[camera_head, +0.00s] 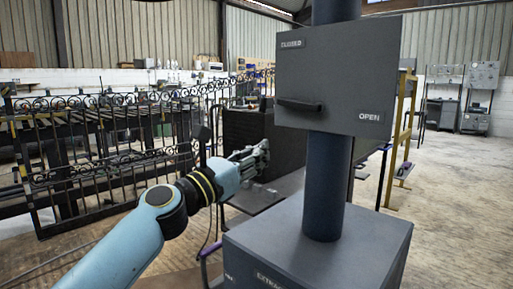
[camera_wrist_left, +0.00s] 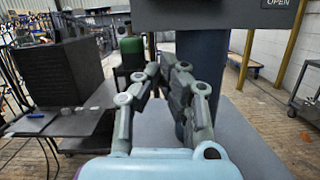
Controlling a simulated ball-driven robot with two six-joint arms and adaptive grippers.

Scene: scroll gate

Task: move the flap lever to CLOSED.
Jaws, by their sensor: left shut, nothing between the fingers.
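The flap lever (camera_head: 299,105) is a dark bar on the front of a dark grey box (camera_head: 345,70). The CLOSED label (camera_head: 291,43) is above the lever, near the box's top left. My left gripper (camera_head: 258,152) is shut and empty, below and left of the lever and apart from it. In the left wrist view, the shut fingers (camera_wrist_left: 162,72) point toward the column under the box, whose lower edge and OPEN label (camera_wrist_left: 280,3) show at the top. The lever is out of that view.
A dark blue column (camera_head: 327,185) carries the box and rises from a grey cabinet (camera_head: 320,245). A dark stack (camera_head: 245,130) on a bench stands behind my left gripper. An iron fence (camera_head: 110,150) is at the left. Open floor (camera_head: 450,210) lies at the right.

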